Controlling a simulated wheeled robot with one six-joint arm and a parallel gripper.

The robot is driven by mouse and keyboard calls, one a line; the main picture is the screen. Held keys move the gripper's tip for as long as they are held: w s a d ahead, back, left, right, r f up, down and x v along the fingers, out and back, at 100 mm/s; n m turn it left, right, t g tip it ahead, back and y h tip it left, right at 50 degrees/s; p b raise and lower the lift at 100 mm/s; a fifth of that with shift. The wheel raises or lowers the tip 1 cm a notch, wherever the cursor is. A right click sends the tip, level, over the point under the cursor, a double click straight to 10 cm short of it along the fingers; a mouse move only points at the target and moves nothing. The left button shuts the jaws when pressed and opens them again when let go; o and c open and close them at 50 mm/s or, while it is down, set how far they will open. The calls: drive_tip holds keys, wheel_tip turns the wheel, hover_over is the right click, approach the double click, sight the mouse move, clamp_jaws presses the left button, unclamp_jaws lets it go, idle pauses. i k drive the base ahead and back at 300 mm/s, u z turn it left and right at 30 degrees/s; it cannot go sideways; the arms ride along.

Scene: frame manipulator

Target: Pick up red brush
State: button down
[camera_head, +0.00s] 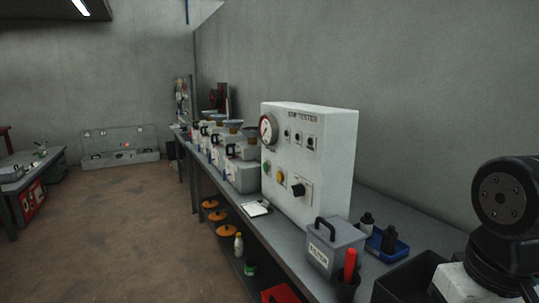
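A red handle, which looks like the red brush (350,263), stands upright in a small dark cup (346,289) near the front of the bench. Its lower end is hidden inside the cup, so I cannot see bristles. My gripper is not in view.
A grey lidded box (334,246) with a handle stands right behind the cup. A blue tray (386,250) with dark bottles and a black bin (408,281) are to the right. A large white tester (309,160) stands farther back on the bench (292,250). The floor (115,225) at left is clear.

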sight(351, 256)
drive_tip(key=z, duration=1.05)
drive_tip(key=k, duration=1)
drive_tip(key=u, duration=0.75)
drive_tip(key=i, duration=1)
